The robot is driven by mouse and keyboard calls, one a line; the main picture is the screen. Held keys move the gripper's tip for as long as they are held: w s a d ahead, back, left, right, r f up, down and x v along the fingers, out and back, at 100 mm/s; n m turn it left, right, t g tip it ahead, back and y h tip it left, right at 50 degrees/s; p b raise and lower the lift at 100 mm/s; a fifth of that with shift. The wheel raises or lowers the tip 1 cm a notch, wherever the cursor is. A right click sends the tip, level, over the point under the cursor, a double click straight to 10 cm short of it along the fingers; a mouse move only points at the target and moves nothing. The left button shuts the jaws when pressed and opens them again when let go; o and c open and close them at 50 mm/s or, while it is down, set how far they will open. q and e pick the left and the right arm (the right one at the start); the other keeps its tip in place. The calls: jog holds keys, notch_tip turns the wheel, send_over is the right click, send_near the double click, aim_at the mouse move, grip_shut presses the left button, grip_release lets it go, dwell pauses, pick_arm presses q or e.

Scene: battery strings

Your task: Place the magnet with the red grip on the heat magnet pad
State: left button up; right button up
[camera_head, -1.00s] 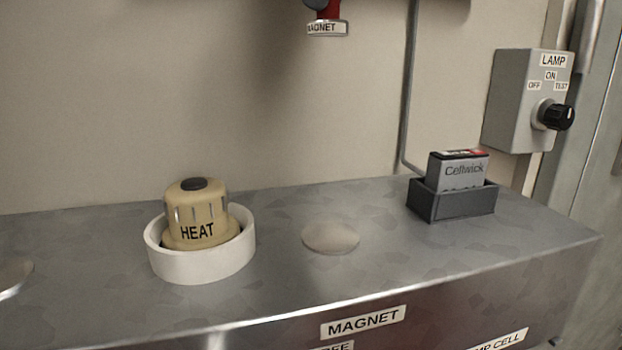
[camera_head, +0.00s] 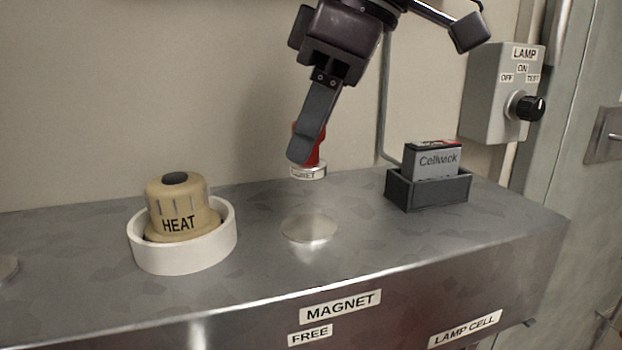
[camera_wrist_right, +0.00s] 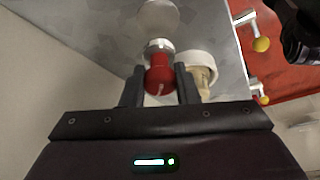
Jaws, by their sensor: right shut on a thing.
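The magnet (camera_head: 309,172) has a red grip and a silver base with a label that reads MAGNET. My right gripper (camera_head: 304,152) is shut on its red grip and holds it upright in the air, base down. The red grip (camera_wrist_right: 159,79) also shows between both fingers in the right wrist view. A flat round metal pad (camera_head: 309,229) lies on the bench top, bare, above the MAGNET label. The magnet is apart from the pad, above it in the head view. The pad (camera_wrist_right: 158,16) also shows in the wrist view. My left gripper is not in view.
A beige knob marked HEAT (camera_head: 178,210) sits in a white ring (camera_head: 182,255) left of the pad. A Cellwick battery (camera_head: 432,160) stands in a dark holder (camera_head: 428,190) to the right. A lamp switch box (camera_head: 490,95) is on the wall. The bench around the pad is clear.

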aim_at(321, 163)
jog(key=shift+d+f, duration=0.1)
jog(key=shift+f, duration=0.9)
jog(key=shift+a+f, duration=0.2)
jog(key=shift+f, duration=0.15)
notch_tip(321, 163, down, 3)
jog(key=shift+r, duration=0.1)
jog(key=shift+d, duration=0.15)
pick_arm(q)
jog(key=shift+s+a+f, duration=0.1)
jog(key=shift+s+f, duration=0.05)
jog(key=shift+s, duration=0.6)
pick_arm(e)
jog(key=o, duration=0.9)
jog(key=shift+a, duration=0.2)
jog(key=shift+o, duration=0.3)
jog(key=shift+d+f, duration=0.1)
jog(key=shift+f, duration=0.1)
